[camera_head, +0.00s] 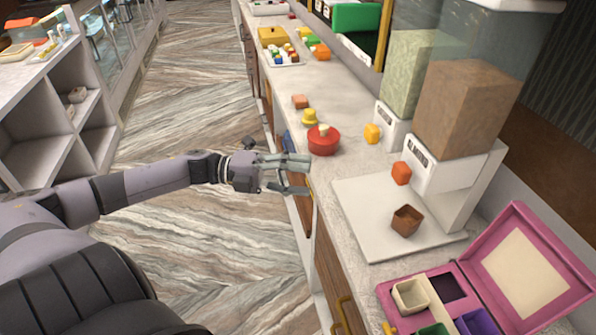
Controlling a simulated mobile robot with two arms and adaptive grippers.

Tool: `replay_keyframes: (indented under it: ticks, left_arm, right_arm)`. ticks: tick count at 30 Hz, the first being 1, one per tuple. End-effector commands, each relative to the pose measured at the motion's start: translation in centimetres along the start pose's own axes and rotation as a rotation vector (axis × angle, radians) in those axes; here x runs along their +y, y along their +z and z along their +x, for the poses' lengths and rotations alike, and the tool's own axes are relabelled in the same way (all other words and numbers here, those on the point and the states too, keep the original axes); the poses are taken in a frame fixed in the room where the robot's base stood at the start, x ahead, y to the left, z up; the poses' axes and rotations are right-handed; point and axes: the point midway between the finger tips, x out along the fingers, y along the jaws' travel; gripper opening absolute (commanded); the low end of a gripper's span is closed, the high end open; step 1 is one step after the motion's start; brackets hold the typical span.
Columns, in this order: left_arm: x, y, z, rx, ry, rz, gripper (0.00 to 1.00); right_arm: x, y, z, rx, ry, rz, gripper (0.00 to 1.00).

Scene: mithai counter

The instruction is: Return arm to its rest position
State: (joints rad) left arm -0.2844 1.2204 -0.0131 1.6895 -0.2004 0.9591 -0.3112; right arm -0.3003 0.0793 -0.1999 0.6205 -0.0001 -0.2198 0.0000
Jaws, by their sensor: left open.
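My left arm reaches in from the left, stretched out over the floor toward the counter. My left gripper (308,176) is open and empty, with its two fingers apart. It hangs by the front edge of the counter (362,171), near a red round pot (323,146) with a pale knob. I cannot tell whether the fingertips touch anything. My right gripper is not in view.
Two dispensers stand at the right, one with brown filling (465,110). A small brown cup (406,220) sits on a white board (370,225). A pink open box (530,270) with small containers lies at the front right. Shelves (60,120) stand at left; the floor between is clear.

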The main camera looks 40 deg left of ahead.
Motion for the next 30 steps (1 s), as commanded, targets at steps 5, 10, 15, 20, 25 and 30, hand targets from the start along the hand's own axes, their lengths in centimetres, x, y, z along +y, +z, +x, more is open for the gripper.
replay_keyframes:
  ticks: [5, 10, 15, 20, 25, 30]
  left_arm:
    - [0.1, 0.0, 0.0, 0.0, 0.0, 0.0, 0.55]
    - [0.1, 0.0, 0.0, 0.0, 0.0, 0.0, 0.55]
    - [0.4, 0.3, -0.1, -0.017, -0.002, -0.009, 0.55]
    - [4.8, 3.7, -2.0, -0.199, -0.018, -0.119, 0.55]
    - [15.5, 8.0, -6.6, -0.546, -0.03, -0.371, 0.55]
    - [27.8, 7.7, -11.0, -0.853, -0.008, -0.639, 0.55]
  right_arm:
    - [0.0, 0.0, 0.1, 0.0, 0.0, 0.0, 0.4]
    - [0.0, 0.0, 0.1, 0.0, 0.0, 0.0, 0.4]
    - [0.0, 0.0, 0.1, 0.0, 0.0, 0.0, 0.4]
    - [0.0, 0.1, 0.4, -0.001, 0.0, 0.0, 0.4]
    - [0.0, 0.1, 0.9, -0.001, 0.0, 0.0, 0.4]
    - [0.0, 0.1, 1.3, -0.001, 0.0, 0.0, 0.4]
